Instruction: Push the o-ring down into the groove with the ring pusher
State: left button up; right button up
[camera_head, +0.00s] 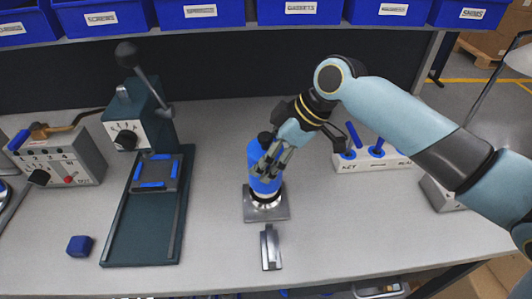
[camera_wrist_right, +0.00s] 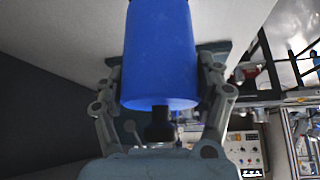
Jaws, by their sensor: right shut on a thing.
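The ring pusher, a blue cylinder with a black knob (camera_head: 253,156), stands roughly upright in the middle of the bench in the head view. My right gripper (camera_head: 267,167) is shut around its sides. In the right wrist view the blue body (camera_wrist_right: 158,50) sits between the two fingers. The pusher's lower end is at the top of a round metal housing (camera_head: 266,203) on a square grey plate (camera_head: 281,214). I cannot tell whether it touches. The o-ring and groove cannot be made out under the pusher. My left gripper is not in view.
A metal bracket (camera_head: 270,250) lies just in front of the plate. A green press (camera_head: 117,240) stands left, with a blue cube (camera_head: 80,246) and a control box (camera_head: 75,160). A white tool holder (camera_head: 368,161) is right. Blue bins (camera_head: 100,17) line the back shelf.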

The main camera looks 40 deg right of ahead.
aim_at(268, 135)
jog(key=shift+f+b, duration=1.35)
jog(key=shift+f, duration=0.9)
notch_tip(268, 135, up, 6)
jog(key=p, duration=0.5)
jog(key=shift+r+p, duration=0.1)
jog(key=shift+p, duration=0.3)
jog(key=shift+r+p, duration=0.4)
jog(key=shift+r, duration=2.5)
